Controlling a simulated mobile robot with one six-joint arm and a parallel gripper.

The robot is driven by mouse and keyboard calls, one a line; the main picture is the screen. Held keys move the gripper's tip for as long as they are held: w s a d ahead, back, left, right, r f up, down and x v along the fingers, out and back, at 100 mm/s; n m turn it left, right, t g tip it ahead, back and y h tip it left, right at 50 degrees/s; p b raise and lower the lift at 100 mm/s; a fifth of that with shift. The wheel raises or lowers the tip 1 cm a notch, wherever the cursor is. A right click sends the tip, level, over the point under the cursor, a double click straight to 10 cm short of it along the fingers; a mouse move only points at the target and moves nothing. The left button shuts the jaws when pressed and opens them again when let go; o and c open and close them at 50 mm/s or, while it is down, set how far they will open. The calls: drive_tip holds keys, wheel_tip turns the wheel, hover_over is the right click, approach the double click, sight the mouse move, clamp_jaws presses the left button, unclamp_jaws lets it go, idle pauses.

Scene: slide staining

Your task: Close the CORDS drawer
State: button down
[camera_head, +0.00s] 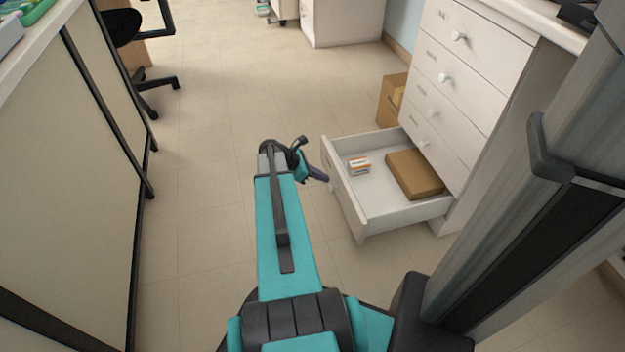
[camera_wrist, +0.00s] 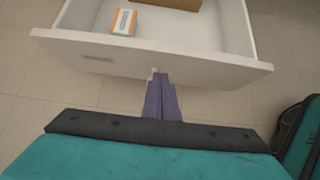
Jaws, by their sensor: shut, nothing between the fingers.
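The open drawer (camera_head: 375,203) is the lowest one of a white cabinet on the right in the head view. It is pulled well out and holds a small orange-and-white box (camera_head: 359,165) and a flat brown box (camera_head: 414,174). My gripper (camera_head: 325,179) is shut and empty, close to the drawer's front panel. In the wrist view the gripper's purple fingers (camera_wrist: 161,98) point at the front panel (camera_wrist: 150,60), by its small white knob (camera_wrist: 155,71). Whether they touch it I cannot tell. The label on the panel is too small to read.
The white cabinet (camera_head: 452,70) has several shut drawers above the open one. A cardboard box (camera_head: 391,98) stands on the floor behind it. A beige bench (camera_head: 70,170) runs along the left, with a black chair (camera_head: 150,90) beyond it. The tiled floor between is clear.

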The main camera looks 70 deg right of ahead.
sight(340, 178)
drive_tip(key=shift+s+d+b, duration=0.7)
drive_tip(key=shift+s+d, duration=0.55)
drive_tip(key=shift+s, duration=0.25)
